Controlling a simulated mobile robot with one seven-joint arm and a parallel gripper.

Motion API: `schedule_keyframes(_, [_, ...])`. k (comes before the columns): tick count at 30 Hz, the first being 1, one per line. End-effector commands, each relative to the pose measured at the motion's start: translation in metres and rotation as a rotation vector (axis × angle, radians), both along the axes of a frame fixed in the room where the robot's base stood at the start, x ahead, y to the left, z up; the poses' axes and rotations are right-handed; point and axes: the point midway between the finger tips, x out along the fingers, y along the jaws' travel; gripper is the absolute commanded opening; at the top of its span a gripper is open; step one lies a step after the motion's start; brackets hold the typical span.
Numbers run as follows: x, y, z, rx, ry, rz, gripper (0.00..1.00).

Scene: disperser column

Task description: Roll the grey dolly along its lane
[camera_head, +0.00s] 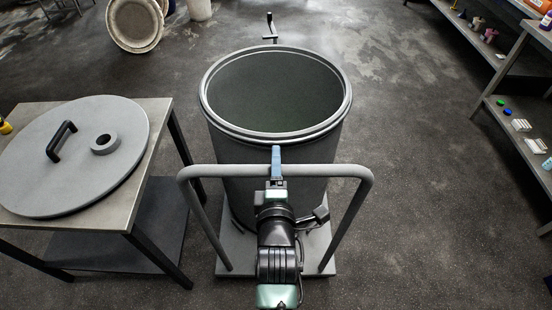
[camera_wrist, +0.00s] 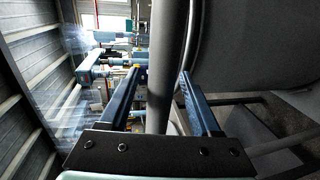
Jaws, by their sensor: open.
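The grey dolly (camera_head: 232,258) stands on the floor in the middle of the head view, with a flat base and an arched push handle (camera_head: 330,171) on the near side. A large open grey drum (camera_head: 345,140) stands on its base, also seen in the wrist view (camera_wrist: 260,45). My gripper (camera_head: 276,155) is at the middle of the handle's top bar. In the wrist view its blue jaws (camera_wrist: 159,75) are open, one on each side of the handle bar (camera_wrist: 161,50), with gaps visible. My arm hides part of the base.
A table (camera_head: 150,190) with a round grey lid (camera_head: 85,185) stands close on the left. Shelves (camera_head: 500,85) with small items line the right. A hooked post (camera_head: 270,28) stands beyond the drum. Dark floor is clear right of the dolly.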

Motion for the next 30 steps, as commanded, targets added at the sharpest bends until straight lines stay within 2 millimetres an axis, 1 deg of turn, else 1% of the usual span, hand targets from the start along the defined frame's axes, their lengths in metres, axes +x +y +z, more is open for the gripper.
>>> schedule_keyframes(1, [0.006, 0.0, -0.001, -0.001, -0.001, 0.0, 0.64])
schedule_keyframes(6, [0.018, 0.0, -0.004, 0.001, 0.0, 0.0, 0.64])
schedule_keyframes(16, [0.02, 0.0, -0.004, 0.001, 0.001, 0.0, 0.64])
schedule_keyframes(17, [0.02, 0.0, -0.004, 0.001, 0.001, 0.0, 0.61])
schedule_keyframes(18, [0.02, 0.0, -0.005, 0.001, 0.001, 0.0, 0.54])
schedule_keyframes(20, [0.02, 0.0, -0.004, 0.001, 0.001, 0.0, 0.43])
schedule_keyframes(21, [0.02, 0.0, -0.005, 0.001, 0.001, 0.0, 0.36])
schedule_keyframes(23, [0.02, 0.0, -0.005, 0.001, 0.001, 0.0, 0.25])
schedule_keyframes(24, [0.02, 0.0, -0.004, 0.001, 0.001, 0.0, 0.18])
schedule_keyframes(27, [0.02, 0.0, -0.004, 0.001, 0.001, 0.0, 0.0])
schedule_keyframes(30, [0.02, 0.0, -0.004, 0.001, 0.001, 0.0, 0.0])
